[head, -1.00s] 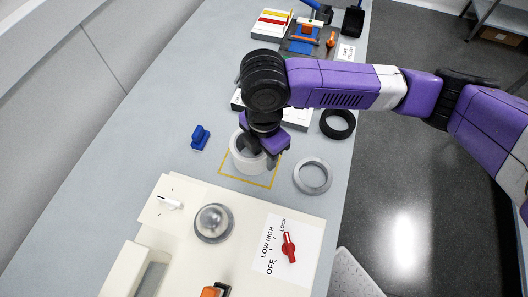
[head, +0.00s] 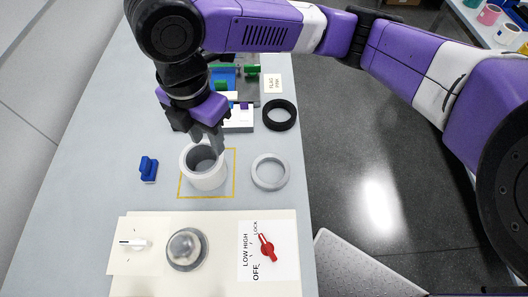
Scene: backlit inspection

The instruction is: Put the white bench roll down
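The white bench roll (head: 206,177) stands upright on the bench inside a yellow square outline (head: 233,182), near the outline's left and middle part. Its hollow top faces up. My gripper (head: 209,143) is just above and behind the roll in the picture. Its grey fingers reach down toward the roll's far rim. Whether they touch the rim, and how far apart they are, I cannot make out.
A grey ring (head: 270,185) lies right of the outline and a black ring (head: 292,115) farther back. A blue block (head: 148,169) is at left. A cream panel with a metal dome (head: 187,249) and red knob (head: 266,248) is in front.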

